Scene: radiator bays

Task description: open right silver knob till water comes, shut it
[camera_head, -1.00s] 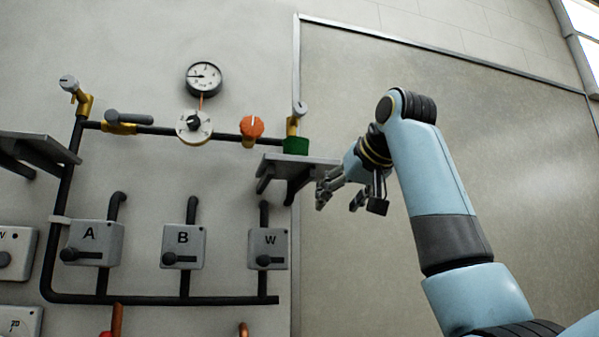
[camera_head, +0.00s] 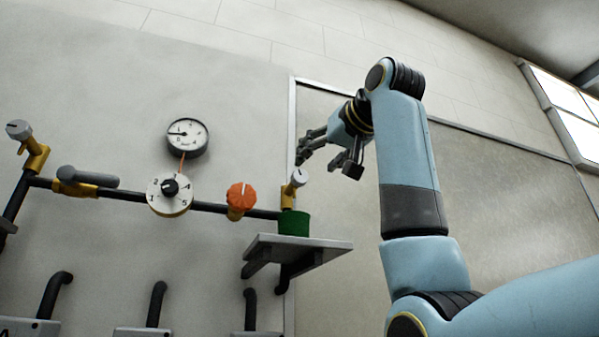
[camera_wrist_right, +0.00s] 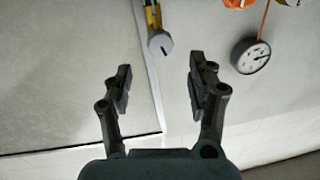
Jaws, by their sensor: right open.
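The right silver knob (camera_head: 299,177) sits on a brass valve at the right end of the dark pipe, above a green cup (camera_head: 294,223) on a grey shelf (camera_head: 330,244). In the right wrist view the silver knob (camera_wrist_right: 160,42) shows a dark mark and lies beyond the fingertips, between their lines. My right gripper (camera_head: 325,158) is open and empty, just right of the knob and slightly above it in the head view. Its two fingers also show apart in the wrist view (camera_wrist_right: 160,85). No water shows at the valve. My left gripper is not in view.
A left silver knob (camera_head: 18,130), a dark lever (camera_head: 90,177), a numbered white dial (camera_head: 169,195) and an orange knob (camera_head: 240,196) line the pipe. A gauge (camera_head: 187,136) hangs above. The panel at right is bare.

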